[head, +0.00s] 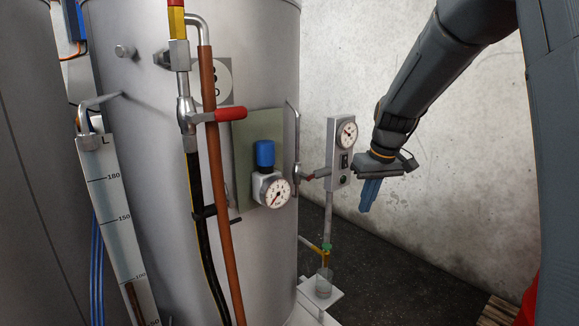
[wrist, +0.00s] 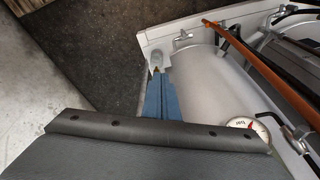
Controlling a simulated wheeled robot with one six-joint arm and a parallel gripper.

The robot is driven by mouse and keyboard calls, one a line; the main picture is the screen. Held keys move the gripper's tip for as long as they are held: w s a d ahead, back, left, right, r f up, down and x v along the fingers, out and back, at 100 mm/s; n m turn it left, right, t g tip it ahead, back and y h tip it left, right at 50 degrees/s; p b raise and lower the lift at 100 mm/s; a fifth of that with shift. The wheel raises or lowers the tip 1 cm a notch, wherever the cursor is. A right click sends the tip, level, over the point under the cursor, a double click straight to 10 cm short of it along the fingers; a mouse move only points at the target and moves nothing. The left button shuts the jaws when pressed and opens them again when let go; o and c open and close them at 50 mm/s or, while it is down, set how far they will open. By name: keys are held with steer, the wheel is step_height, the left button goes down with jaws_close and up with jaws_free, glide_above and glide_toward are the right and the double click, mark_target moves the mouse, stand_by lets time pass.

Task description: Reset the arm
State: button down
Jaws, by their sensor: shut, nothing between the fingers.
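My gripper (head: 369,194) has blue fingers, shut with nothing between them. In the head view it hangs at the end of my grey arm, right of the small gauge panel (head: 341,152) and in front of the concrete wall. It points downward and looks apart from the panel. The grey part of my arm covers the lower half of that view.
A large metal drum (head: 262,60) stands at left with a red-handled valve (head: 229,114), a brown pipe (head: 219,200), a black hose (head: 203,220) and a pressure gauge (head: 272,190). A wooden pallet (head: 500,312) is at lower right. Dark floor (head: 400,270) is clear.

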steer(key=s+f+m, duration=0.1)
steer(key=s+f, duration=0.2)
steer(key=s, duration=0.6)
steer(key=s+a+f+m+g, duration=0.1)
steer(key=s+f, duration=0.3)
steer(key=s, duration=0.5)
steer(key=s+f+m+h, duration=0.1)
steer(key=s+f, duration=0.2)
steer(key=s, duration=0.7)
steer(key=shift+a+f+g, duration=0.15)
steer(key=shift+f+g, duration=0.1)
steer(key=shift+g, duration=0.15)
steer(key=shift+w, duration=0.1)
